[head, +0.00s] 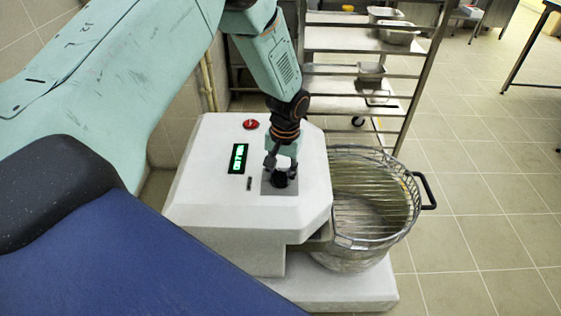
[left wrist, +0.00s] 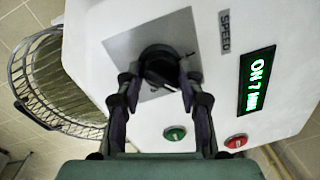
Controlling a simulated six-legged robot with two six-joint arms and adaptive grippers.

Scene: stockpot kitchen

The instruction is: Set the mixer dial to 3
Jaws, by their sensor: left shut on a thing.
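The mixer (head: 200,200) is a white machine with a flat top. Its black dial (head: 280,179) sits on a grey square plate, and the dial also shows in the left wrist view (left wrist: 160,68) beside the word SPEED. My left gripper (head: 280,172) reaches down onto the dial and is shut on it; in the left wrist view its fingers (left wrist: 158,88) are on either side of the dial. The dial's pointer and scale are not readable. The green display (left wrist: 257,80) reads "ON 7" and a further blurred word. My right gripper is not in view.
A red button (left wrist: 236,141) and a green button (left wrist: 175,133) sit near the dial. The wire-guarded bowl (head: 372,200) with a black handle stands right of the mixer top. A metal rack (head: 350,45) with pans stands behind.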

